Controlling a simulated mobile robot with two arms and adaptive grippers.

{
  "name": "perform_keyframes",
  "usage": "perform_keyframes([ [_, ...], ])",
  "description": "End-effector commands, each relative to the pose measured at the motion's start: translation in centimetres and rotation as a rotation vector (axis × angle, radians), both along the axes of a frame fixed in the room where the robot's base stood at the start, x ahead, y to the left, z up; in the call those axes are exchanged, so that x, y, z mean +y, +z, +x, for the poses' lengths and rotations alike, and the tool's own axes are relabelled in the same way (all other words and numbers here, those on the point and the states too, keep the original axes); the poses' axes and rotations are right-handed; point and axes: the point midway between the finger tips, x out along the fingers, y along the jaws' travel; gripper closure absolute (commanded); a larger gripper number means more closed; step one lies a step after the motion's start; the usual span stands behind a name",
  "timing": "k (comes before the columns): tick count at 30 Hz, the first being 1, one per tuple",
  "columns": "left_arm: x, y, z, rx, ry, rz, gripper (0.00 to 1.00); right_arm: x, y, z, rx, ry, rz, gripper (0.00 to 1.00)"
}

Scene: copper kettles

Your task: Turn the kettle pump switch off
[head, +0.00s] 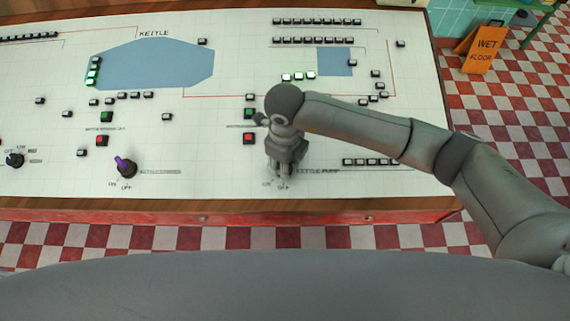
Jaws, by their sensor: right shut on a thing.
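My right gripper (282,170) points down at the front of the white control panel (220,185), just left of the label "KETTLE PUMP" (318,171). It is shut on the kettle pump switch, which the gripper and wrist hide almost wholly. Small ON and OFF marks show just below the fingers, partly covered. Which mark the switch points to cannot be told. My left gripper is not in view.
Another knob with a purple pointer (125,165) stands to the left, and a black knob (14,160) at the far left. Red buttons (249,138) and green buttons (107,117) are nearby. An orange wet floor sign (478,48) stands at the upper right on the checkered floor.

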Motion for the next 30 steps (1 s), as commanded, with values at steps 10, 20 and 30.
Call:
perform_keyframes([
  [10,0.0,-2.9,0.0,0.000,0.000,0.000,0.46,0.1,-0.2,0.2,-0.007,0.159,0.004,0.89],
  [20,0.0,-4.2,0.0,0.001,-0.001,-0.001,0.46,0.1,0.0,0.2,-0.005,0.253,0.004,0.89],
  [30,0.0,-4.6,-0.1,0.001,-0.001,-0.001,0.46,0.1,0.1,0.2,-0.005,0.282,0.005,0.89],
])
